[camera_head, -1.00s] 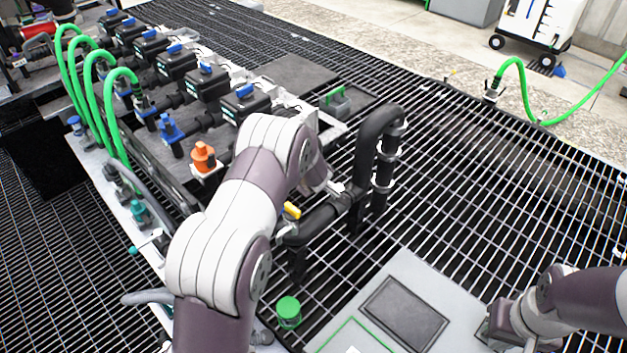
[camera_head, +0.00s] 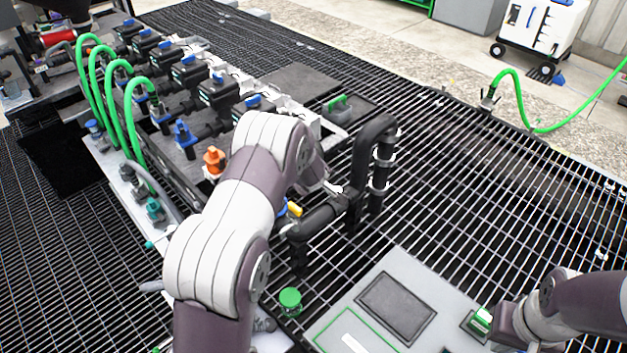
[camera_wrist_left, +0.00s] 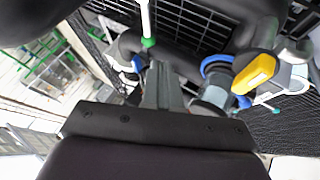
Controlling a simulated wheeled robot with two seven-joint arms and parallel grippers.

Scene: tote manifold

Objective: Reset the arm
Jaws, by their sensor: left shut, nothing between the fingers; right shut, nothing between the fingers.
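My left arm (camera_head: 235,200) rises from the bottom middle of the head view and bends over the pipework. My right gripper (camera_head: 508,328) is at the lower right of the head view, shut and empty, beside a small green-topped block (camera_head: 481,320). Its fingertips are partly hidden.
A black bent pipe (camera_head: 368,150) stands right of my left arm. A row of blue-handled valves (camera_head: 190,72) and green hoses (camera_head: 112,95) lies at upper left. A grey panel (camera_head: 345,320) is at the lower middle. Open grating (camera_head: 480,200) spreads to the right.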

